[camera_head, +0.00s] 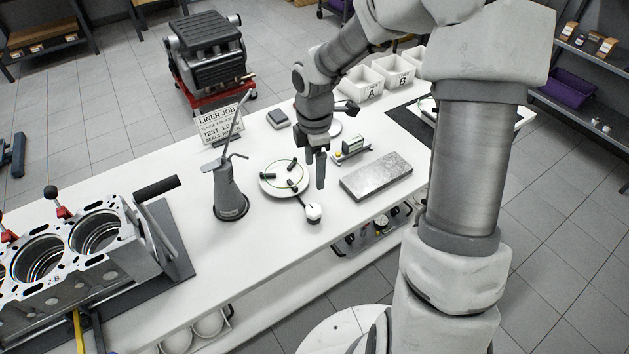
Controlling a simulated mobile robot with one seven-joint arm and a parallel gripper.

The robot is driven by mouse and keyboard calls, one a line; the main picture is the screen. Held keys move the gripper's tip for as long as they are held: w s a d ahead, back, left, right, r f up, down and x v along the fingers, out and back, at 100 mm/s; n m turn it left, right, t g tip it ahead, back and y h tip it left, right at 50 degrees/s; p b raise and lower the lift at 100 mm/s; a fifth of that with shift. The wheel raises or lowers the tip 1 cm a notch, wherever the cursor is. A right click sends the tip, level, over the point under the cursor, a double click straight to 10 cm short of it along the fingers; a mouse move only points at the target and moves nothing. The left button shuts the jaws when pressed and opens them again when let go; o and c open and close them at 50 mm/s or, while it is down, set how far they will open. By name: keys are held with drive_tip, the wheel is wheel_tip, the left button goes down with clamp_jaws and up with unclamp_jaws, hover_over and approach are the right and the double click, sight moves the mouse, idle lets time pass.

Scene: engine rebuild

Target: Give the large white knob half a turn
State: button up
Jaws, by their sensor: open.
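A white knob-like piece (313,212) with a faceted rim stands near the table's front edge, just in front of a round white plate (267,184). A small pale round part (381,221) also shows on the front panel below the tabletop; it is too small to tell whether it is a knob or a gauge. My gripper (313,178) points down over the table, behind and above the knob-like piece, apart from it. Its two dark fingers are spread with nothing seen between them.
The plate carries black pieces and a green ring. A grey oil can (230,190) stands to the left, and a grey flat block (377,177) lies to the right. A small instrument (351,150) sits behind the block. An engine block (75,255) fills the left end.

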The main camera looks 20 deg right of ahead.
drive_tip(key=shift+r, duration=1.4)
